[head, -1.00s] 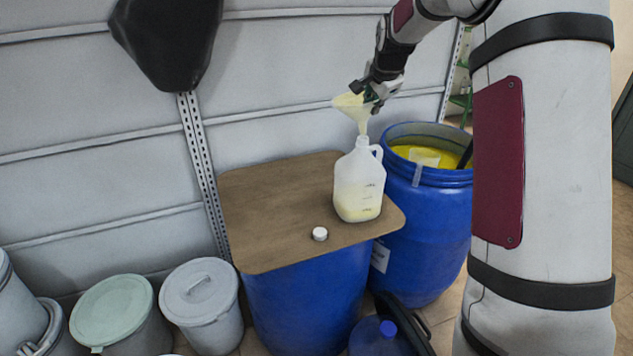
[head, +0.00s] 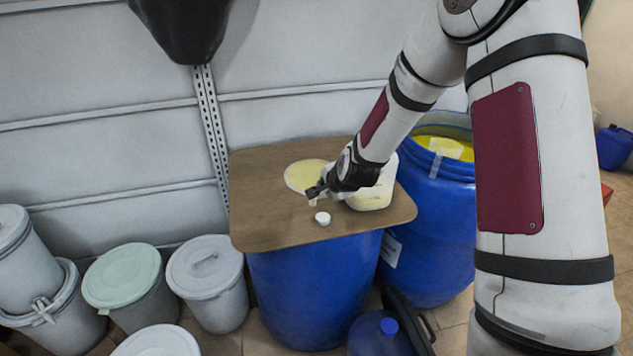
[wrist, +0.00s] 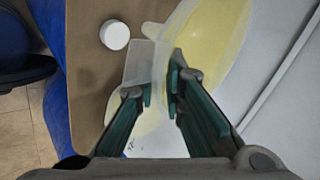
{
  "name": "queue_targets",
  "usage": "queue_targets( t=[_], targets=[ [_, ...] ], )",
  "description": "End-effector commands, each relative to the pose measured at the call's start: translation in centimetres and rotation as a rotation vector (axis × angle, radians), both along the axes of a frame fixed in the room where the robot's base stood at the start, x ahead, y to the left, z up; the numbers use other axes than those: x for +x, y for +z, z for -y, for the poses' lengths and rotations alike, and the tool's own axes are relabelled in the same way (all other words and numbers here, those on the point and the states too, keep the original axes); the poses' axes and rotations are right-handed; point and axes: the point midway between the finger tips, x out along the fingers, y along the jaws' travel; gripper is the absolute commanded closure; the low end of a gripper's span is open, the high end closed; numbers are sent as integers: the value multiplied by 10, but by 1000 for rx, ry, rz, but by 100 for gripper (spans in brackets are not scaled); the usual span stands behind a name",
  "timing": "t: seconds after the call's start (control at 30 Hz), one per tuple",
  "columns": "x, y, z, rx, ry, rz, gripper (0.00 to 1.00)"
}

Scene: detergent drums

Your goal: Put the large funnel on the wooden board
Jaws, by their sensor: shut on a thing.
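The large funnel (head: 303,174) is pale yellow and translucent. It is over the left-middle part of the wooden board (head: 260,225), with its wide mouth to the left of my gripper (head: 316,191). I cannot tell whether it touches the board. My gripper is shut on the funnel; in the wrist view the green fingers (wrist: 159,90) pinch its wall, and the wide yellow cone (wrist: 215,45) spreads to the upper right. The plastic jug (head: 378,193) stands on the board to the right, partly hidden by my arm.
A white cap (head: 322,218) lies on the board just in front of the gripper. The board covers a blue drum (head: 305,290). An open blue drum (head: 440,235) with yellow contents stands to the right. Lidded grey bins (head: 207,280) stand to the left. The board's left part is clear.

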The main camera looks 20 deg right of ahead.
Motion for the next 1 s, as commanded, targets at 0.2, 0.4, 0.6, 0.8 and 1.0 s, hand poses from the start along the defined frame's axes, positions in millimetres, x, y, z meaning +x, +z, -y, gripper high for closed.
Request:
queue_targets(
  t=[0.2,0.4,0.6,0.8,1.0],
  targets=[
    [23,-7,-3,3,5,7,100],
    [71,-12,3,3,5,7,100],
    [117,-16,10,2,4,6,100],
    [145,-19,13,3,5,4,100],
    [157,-22,16,3,4,3,100]
  ],
)
